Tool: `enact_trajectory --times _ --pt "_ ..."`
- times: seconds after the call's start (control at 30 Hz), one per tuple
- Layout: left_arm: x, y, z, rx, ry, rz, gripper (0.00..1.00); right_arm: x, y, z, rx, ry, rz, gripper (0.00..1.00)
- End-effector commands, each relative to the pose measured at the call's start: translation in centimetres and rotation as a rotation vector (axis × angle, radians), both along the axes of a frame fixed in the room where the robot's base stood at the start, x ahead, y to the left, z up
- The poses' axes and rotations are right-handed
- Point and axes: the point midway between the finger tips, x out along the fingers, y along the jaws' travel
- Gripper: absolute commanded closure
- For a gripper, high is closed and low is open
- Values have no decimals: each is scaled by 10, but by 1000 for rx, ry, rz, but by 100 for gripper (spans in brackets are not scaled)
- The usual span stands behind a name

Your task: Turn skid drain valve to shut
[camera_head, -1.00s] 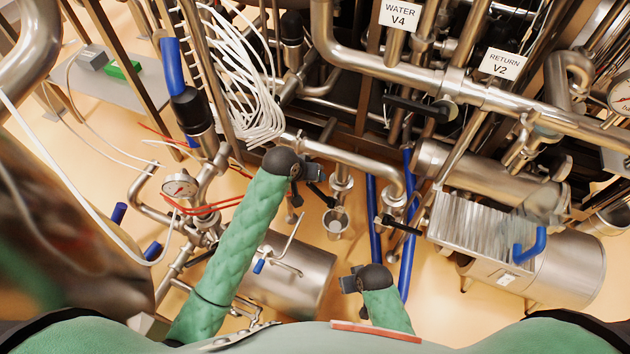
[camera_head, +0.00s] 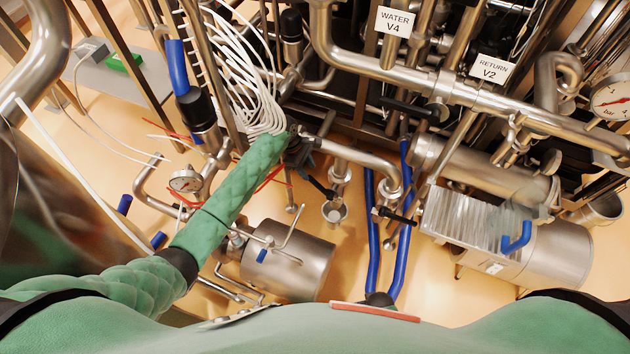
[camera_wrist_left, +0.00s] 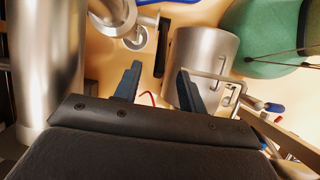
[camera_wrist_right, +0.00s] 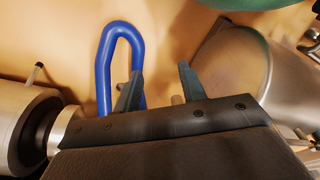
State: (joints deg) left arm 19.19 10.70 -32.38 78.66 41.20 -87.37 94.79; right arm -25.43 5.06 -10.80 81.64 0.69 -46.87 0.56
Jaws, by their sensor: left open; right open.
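A short black lever (camera_head: 318,187) sits by a steel outlet pipe above a small steel cup (camera_head: 335,212) in the head view; it looks like the drain valve's handle. My left gripper (camera_head: 304,158) is just above and left of it, partly hidden behind my green sleeve. In the left wrist view the left gripper (camera_wrist_left: 158,82) is open and empty, and a black lever (camera_wrist_left: 163,46) lies beyond the fingertips, apart from them.
Blue hoses (camera_head: 374,235) hang right of the cup, and a loop (camera_wrist_right: 121,60) shows behind the right fingers. A steel tank (camera_head: 290,262) stands below the left arm. White cables (camera_head: 258,110) hang close to the left wrist. Another black-handled valve (camera_head: 393,215) is to the right.

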Motion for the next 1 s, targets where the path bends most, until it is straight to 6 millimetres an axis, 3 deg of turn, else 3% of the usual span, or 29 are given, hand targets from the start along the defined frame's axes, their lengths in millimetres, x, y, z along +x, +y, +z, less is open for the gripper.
enact_trajectory --times 0.17,0.6,1.0 --pt "-3 -4 -9 3 13 15 59 -2 -2 -5 -2 -5 1 59" --pt "-11 -24 -62 2 11 13 59 -12 -12 -31 -10 -21 8 59" --pt "-12 -27 -73 2 8 13 59 -14 -14 -36 -12 -25 8 59"
